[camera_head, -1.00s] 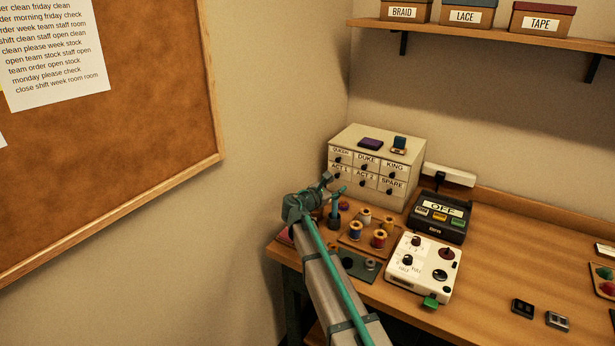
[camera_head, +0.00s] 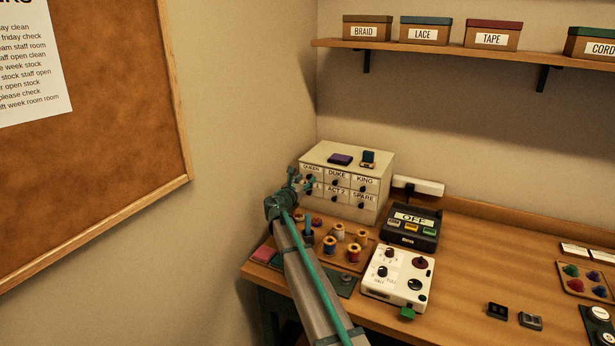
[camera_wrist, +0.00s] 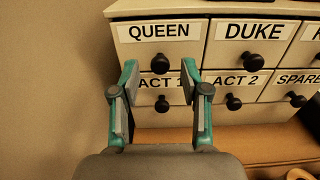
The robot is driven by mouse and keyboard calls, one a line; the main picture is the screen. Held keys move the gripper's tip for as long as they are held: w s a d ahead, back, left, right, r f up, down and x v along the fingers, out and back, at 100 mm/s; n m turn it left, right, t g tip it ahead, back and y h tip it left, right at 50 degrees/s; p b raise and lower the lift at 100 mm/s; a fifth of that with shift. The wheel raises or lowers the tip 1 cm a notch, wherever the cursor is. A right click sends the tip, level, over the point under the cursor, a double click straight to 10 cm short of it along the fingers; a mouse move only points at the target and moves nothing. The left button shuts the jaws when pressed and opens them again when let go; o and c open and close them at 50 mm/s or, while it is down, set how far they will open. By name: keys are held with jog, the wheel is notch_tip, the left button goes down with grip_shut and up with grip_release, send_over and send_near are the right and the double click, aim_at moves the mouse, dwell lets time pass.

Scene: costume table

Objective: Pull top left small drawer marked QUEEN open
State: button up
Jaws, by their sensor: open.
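The small cream drawer cabinet (camera_head: 350,160) stands at the back left of the table. Its top left drawer marked QUEEN (camera_head: 311,167) is shut; the label also shows in the wrist view (camera_wrist: 158,31). The dark round knob (camera_wrist: 160,64) of that drawer sits between and just beyond my fingertips in the wrist picture. My gripper (camera_wrist: 160,77) is open and points at the cabinet front, with one finger on each side of the knob in view. I cannot tell whether the fingers reach past the knob. In the head view my gripper (camera_head: 299,184) partly covers the left drawers.
DUKE (camera_wrist: 251,40) is right of QUEEN; ACT 1 (camera_wrist: 155,100) and ACT 2 (camera_wrist: 236,90) lie below. A wooden tray of thread spools (camera_head: 340,258) and a white control box (camera_head: 398,279) stand in front. The wall is close on the left.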

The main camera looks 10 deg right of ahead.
jog(key=shift+x, duration=1.2)
jog(key=shift+c, duration=0.2)
grip_shut()
jog(key=shift+s, duration=0.1)
